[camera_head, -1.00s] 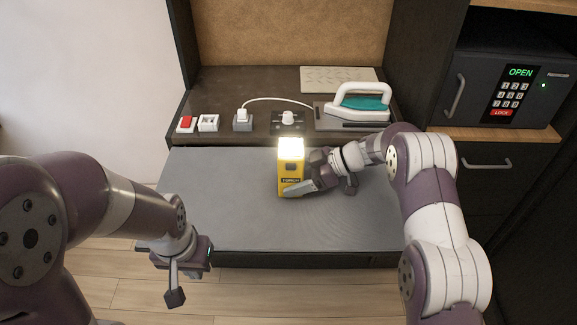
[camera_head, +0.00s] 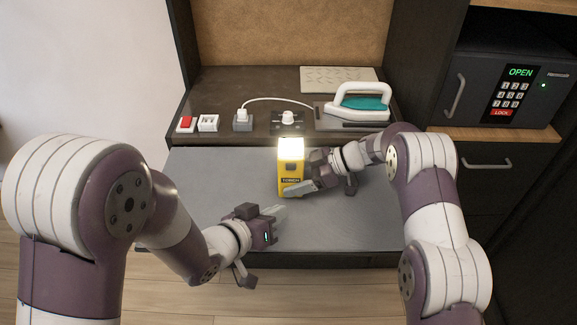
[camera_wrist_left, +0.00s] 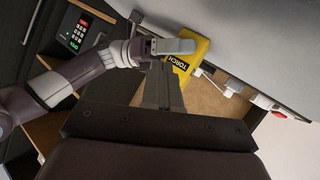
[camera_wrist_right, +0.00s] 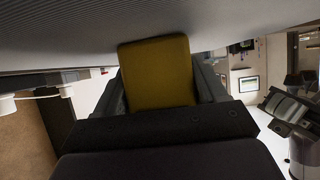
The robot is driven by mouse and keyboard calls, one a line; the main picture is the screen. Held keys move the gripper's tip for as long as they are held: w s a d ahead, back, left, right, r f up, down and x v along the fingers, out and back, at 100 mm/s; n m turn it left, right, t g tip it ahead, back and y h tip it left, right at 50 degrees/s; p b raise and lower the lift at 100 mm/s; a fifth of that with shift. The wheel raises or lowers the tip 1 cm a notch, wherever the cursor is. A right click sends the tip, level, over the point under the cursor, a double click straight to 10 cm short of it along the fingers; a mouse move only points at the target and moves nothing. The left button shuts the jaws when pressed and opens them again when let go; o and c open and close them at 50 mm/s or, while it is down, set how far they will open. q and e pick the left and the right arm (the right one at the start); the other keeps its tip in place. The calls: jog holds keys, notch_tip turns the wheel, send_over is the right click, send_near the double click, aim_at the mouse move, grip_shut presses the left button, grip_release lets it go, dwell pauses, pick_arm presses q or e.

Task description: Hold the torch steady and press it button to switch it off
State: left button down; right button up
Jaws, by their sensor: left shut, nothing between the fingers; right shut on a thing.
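The yellow torch (camera_head: 290,180) stands upright on the grey desk top, its lamp glowing white at the top. A dark button (camera_head: 291,167) shows on its front, above the TORCH label. My right gripper (camera_head: 306,187) is shut on the torch from the right; the yellow body fills the space between its fingers in the right wrist view (camera_wrist_right: 157,72). My left gripper (camera_head: 281,213) is shut and empty, low in front of the torch and apart from it. In the left wrist view its closed fingers (camera_wrist_left: 163,85) point toward the torch (camera_wrist_left: 186,56).
Behind the torch, a dark shelf holds a red switch (camera_head: 186,123), sockets, a plugged-in cord and a teal-and-white iron (camera_head: 360,103). A safe (camera_head: 508,80) reading OPEN is at right. The grey desk (camera_head: 215,185) is clear left of the torch.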

pick_arm(q)
jog(key=d+r+h, duration=0.1)
jog(key=d+h, duration=0.1)
send_near(301, 170)
jog(key=x, duration=0.4)
jog(key=shift+s+d+f, duration=0.15)
jog(key=shift+s+d, duration=0.15)
jog(key=shift+w, duration=0.1)
dwell(1.5)
jog(key=shift+w, duration=0.3)
jog(key=shift+w, duration=0.2)
dwell(0.3)
jog(key=shift+s, duration=0.65)
jog(key=shift+s, duration=0.1)
